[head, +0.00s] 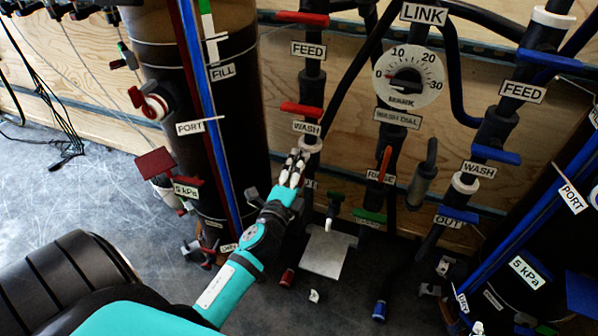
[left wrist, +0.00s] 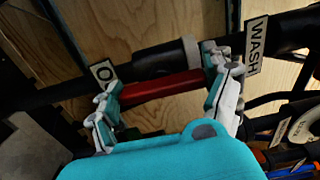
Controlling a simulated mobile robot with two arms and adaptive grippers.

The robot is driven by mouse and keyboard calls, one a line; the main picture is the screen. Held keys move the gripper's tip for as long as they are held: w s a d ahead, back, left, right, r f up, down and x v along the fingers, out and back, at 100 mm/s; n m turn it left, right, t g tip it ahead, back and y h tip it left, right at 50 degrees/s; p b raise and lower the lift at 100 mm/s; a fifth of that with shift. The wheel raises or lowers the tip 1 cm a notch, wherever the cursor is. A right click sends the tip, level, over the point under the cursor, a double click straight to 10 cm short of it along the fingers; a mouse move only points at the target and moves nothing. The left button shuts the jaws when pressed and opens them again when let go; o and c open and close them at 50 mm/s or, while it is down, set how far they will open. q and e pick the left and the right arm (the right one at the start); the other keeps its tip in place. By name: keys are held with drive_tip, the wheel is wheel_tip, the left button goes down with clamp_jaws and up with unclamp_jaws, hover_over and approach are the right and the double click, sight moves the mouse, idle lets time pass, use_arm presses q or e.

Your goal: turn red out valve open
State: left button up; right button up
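The red out valve's handle (left wrist: 160,88) shows in the left wrist view as a red bar along a black pipe, between a partly covered label starting with O (left wrist: 102,71) and the WASH label (left wrist: 256,37). My left gripper (left wrist: 163,76) is open, with one finger near each end of the bar; I cannot tell whether they touch it. In the head view my left gripper (head: 294,165) is at the left pipe below the WASH label (head: 306,128) and hides the out handle. My right gripper is not in view.
A red wash handle (head: 301,109) and a red feed handle (head: 303,18) are higher on the same pipe. A dark filter column (head: 240,110) stands just left. A dial (head: 408,77) and blue-handled valves (head: 496,155) are to the right.

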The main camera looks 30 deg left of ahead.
use_arm(q)
drive_tip(key=o, duration=0.3)
drive_tip(key=v, duration=1.2)
idle(0.3)
